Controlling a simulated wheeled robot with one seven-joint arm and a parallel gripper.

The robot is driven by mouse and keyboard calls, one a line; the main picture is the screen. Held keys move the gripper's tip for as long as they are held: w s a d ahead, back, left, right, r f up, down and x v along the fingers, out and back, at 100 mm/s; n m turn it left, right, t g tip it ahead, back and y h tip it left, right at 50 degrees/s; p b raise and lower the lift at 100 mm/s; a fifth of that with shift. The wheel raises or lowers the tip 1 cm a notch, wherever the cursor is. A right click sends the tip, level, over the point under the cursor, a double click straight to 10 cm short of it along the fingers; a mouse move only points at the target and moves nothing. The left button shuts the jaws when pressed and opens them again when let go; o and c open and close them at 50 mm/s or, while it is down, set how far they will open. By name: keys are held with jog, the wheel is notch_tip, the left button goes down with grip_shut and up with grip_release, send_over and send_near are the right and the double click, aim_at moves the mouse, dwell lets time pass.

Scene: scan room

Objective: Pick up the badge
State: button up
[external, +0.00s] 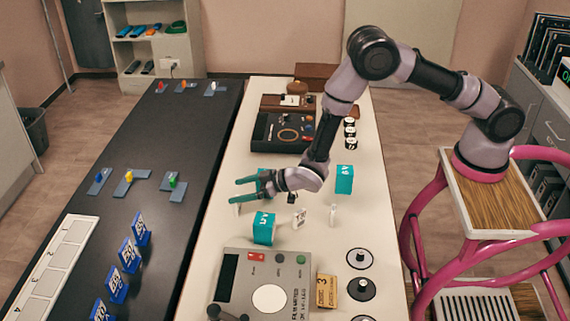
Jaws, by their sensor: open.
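My gripper (236,190) has teal fingers that point left, spread apart with nothing between them. It is above the left part of the cream table (228,218). No thing is clearly readable as the badge. A small white upright piece with dark marks (299,218) stands on the cream table, right of a teal cube (264,228) and below my wrist in the picture. A thinner white piece (333,214) stands to its right. Several blue upright cards with white print, one of them a blue card (129,255), stand on the black table.
A second teal cube (344,179) stands right of my wrist. A grey control panel (262,282), a wooden block (328,288) and round dark-topped pieces (360,258) fill the near end. A black case (284,133) lies farther back. The black table (165,130) has bare areas.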

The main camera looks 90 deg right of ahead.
notch_tip(320, 180, down, 4)
jog(key=shift+w+r, duration=0.15)
jog(key=shift+x, duration=2.4)
jog(key=shift+r, duration=0.1)
jog(key=c, duration=1.4)
